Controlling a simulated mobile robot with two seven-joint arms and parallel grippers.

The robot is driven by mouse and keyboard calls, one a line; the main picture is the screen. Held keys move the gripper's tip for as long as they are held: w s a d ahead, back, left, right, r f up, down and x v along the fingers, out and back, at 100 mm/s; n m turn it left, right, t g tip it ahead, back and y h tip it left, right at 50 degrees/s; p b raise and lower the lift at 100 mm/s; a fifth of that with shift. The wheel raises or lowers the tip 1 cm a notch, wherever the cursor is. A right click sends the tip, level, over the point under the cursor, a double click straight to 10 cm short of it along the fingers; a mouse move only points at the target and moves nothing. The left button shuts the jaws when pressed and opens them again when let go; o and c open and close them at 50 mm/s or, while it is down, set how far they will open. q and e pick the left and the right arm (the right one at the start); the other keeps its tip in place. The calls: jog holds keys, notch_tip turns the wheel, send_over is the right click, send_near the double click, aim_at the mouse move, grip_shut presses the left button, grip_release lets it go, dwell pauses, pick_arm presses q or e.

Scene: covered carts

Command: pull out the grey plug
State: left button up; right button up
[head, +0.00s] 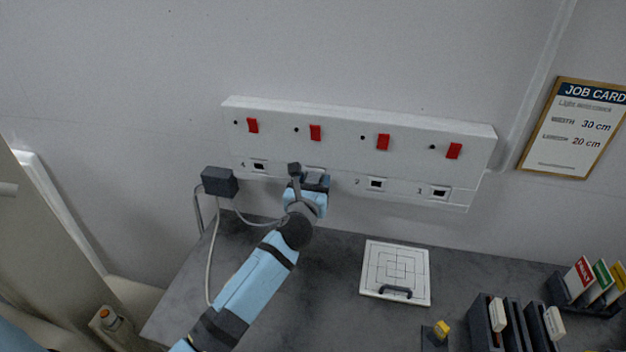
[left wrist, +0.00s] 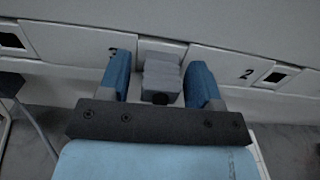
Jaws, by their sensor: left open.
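The grey plug (left wrist: 160,76) sits in the socket labelled 3 on the white socket panel (head: 270,110). In the left wrist view it lies between the two blue fingers of my left gripper (left wrist: 160,88), with a visible gap on each side. In the head view my left gripper (head: 312,182) is up at the panel's lower strip and mostly hides the plug. The gripper is open and does not appear to hold the plug. My right gripper is not in view.
A dark box (head: 219,181) with hanging cables is at the panel's left end. Sockets 2 (head: 376,184) and 1 (head: 440,192) are empty. Red switches line the panel. A white board with a handle (head: 372,270) and card holders (head: 505,325) occupy the dark worktop (head: 325,270).

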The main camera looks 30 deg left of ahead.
pick_arm(q)
jog(key=shift+p, duration=0.3)
grip_shut()
jog(key=shift+s+d+f, duration=0.1)
jog(key=shift+s, duration=0.1)
jog(key=shift+p+v, duration=0.45)
jog(key=shift+v, duration=2.3)
